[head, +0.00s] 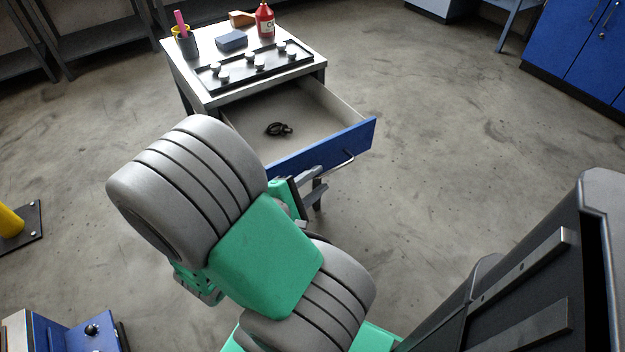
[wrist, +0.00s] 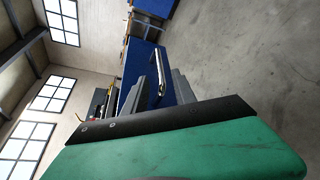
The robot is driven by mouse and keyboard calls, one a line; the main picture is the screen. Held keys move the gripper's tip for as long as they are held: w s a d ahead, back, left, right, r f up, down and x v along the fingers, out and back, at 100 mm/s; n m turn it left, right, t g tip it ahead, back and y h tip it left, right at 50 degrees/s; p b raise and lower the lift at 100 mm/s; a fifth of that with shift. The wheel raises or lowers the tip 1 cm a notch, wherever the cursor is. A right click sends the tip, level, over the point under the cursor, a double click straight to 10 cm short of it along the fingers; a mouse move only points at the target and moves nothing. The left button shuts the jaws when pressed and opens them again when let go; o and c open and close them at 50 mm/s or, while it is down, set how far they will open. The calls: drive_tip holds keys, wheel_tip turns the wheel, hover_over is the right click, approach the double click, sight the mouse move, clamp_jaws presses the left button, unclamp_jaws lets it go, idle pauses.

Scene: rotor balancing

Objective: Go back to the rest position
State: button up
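My gripper (head: 317,181) is just in front of the blue drawer front (head: 300,155), near the left end of the drawer's metal handle (head: 345,162). In the wrist view my gripper's two grey fingers (wrist: 147,88) stand apart with a gap between them. I cannot tell whether a finger touches the handle. The drawer is pulled out from the white-topped cabinet (head: 215,48). A small dark object (head: 278,129) lies in it. My arm hides the drawer's near left part.
A yellow post (head: 10,222) stands at left. Blue cabinets (head: 590,50) are at far right. Floor right of the drawer is clear.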

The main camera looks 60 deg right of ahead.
drive_tip(key=shift+v, duration=1)
drive_tip(key=w+a+r+m+t+y+p, duration=0.2)
drive_tip(key=w+a+r+m+y+p, duration=0.15)
drive_tip(key=w+a+y+p, duration=0.3)
drive_tip(key=w+a+r+m+t+y+p, duration=0.1)
drive_tip(key=w+a+r+m+y+p, duration=0.1)
drive_tip(key=w+a+r+y+p, duration=0.45)
drive_tip(key=w+a+r+n+t+y+p, duration=0.1)
drive_tip(key=w+a+r+t+y+p, duration=0.1)
drive_tip(key=a+r+p, duration=0.5)
drive_tip(key=w+a+r+t, duration=0.1)
drive_tip(key=a+r, duration=0.5)
drive_tip(key=a, duration=0.4)
drive_tip(key=shift+w+a+r+p, duration=0.25)
drive_tip(key=shift+r+p, duration=0.1)
